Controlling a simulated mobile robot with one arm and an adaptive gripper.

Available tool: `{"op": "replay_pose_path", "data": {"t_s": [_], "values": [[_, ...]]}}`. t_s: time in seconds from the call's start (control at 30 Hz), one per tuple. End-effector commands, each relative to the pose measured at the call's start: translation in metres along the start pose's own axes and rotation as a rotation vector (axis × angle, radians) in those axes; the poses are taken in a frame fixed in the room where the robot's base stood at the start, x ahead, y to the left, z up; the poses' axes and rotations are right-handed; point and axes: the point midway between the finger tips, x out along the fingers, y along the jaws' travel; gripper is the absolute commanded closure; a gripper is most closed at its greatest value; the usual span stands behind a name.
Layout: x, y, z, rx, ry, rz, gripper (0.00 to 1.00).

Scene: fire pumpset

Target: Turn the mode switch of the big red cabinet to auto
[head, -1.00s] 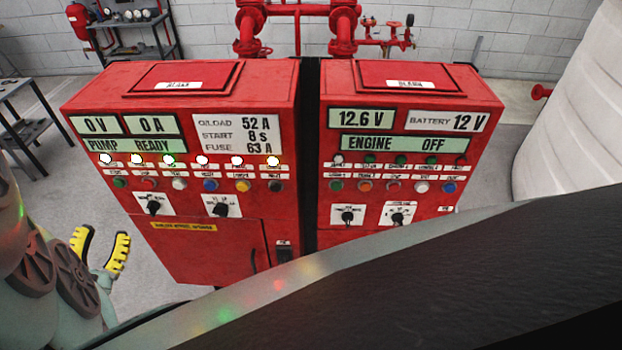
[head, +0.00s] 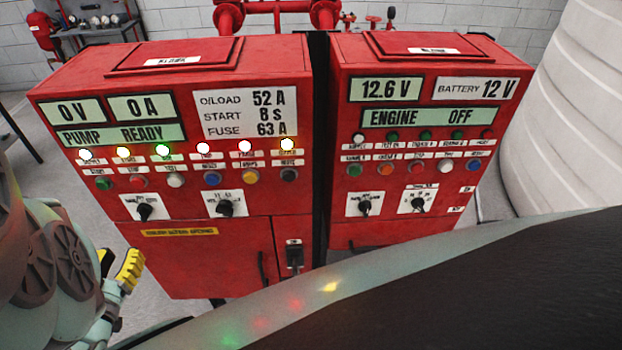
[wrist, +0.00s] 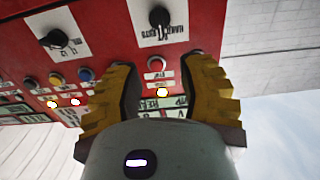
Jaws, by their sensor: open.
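The big red cabinet (head: 235,255) stands left of a smaller red cabinet. It carries two black rotary switches on white plates, a left switch (head: 145,211) and a right switch (head: 226,208). Their labels are too blurred to tell surely which is the mode switch. My gripper (head: 118,266), with yellow fingers, is low at the left of the cabinet in the head view. In the upside-down wrist view, my gripper (wrist: 160,72) is open and empty, its fingers pointing at the panel. The left switch (wrist: 160,17) is beyond the fingertips, and the right switch (wrist: 55,38) is off to the left.
The smaller red cabinet (head: 410,100) stands to the right across a narrow gap. Lit lamps and push buttons (head: 212,179) sit above the switches. A door with a handle (head: 294,256) is below. A white tank (head: 575,110) is at the right.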

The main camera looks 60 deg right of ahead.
Motion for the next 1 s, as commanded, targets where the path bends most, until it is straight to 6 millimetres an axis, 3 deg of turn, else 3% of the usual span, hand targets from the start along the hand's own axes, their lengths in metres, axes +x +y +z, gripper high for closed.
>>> {"op": "replay_pose_path", "data": {"t_s": [0.2,0.6,0.8,1.0], "values": [[0.044,-0.002,-0.002,0.003,0.004,-0.003,0.61],[0.102,-0.002,0.001,0.003,0.003,-0.005,0.61],[0.118,-0.003,0.000,0.004,0.003,-0.006,0.61],[0.122,-0.003,0.000,0.001,0.000,-0.007,0.61]]}}
